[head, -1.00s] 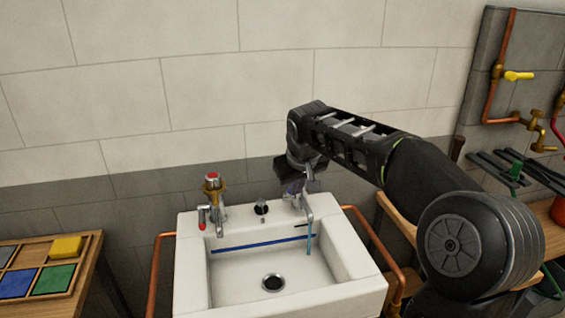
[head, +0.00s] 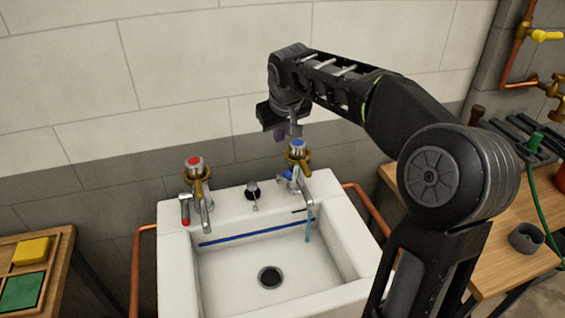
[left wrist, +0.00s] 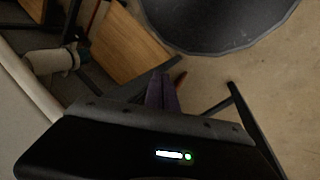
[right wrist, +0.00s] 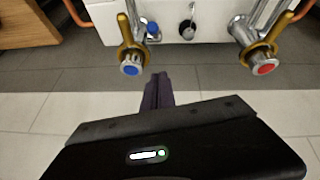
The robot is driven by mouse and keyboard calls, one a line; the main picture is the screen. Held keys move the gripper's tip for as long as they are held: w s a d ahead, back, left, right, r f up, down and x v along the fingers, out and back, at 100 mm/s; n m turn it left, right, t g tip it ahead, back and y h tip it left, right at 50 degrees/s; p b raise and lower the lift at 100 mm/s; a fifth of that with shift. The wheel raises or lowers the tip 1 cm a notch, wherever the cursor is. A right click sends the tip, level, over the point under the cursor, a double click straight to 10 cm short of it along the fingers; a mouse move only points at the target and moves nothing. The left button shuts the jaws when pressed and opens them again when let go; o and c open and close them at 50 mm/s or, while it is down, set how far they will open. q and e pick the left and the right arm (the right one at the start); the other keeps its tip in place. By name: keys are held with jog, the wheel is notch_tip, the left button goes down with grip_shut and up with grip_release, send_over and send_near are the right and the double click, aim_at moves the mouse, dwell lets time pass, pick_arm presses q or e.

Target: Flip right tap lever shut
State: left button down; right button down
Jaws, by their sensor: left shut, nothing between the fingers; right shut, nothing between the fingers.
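The right tap (head: 298,151) has a blue-marked top, a brass collar and a chrome spout. A thin blue stream (head: 308,226) runs from its spout into the basin. Its blue-tipped lever (head: 288,175) sticks out on the tap's left side, and it also shows in the right wrist view (right wrist: 153,30). My right gripper (head: 287,132) is shut and empty, just above and behind the right tap, apart from it. In the right wrist view its fingers (right wrist: 159,78) point toward the taps. My left gripper (left wrist: 163,76) is shut and empty, only in the left wrist view.
The left tap (head: 196,172) has a red top and a red-tipped lever. A small black knob (head: 253,190) stands between the taps on the white sink (head: 176,270). A tiled wall (head: 190,85) rises behind. Wooden benches stand on both sides.

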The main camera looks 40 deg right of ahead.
aim_at(285, 176)
jog(key=f, duration=0.3)
jog(key=w+d+f+p, duration=0.1)
jog(key=f, duration=0.3)
jog(key=f+p, duration=0.1)
jog(key=f, duration=0.2)
jog(key=shift+w+d+f, duration=0.25)
jog(key=shift+d, duration=0.15)
jog(key=shift+s+f, duration=0.2)
jog(key=shift+f, duration=0.15)
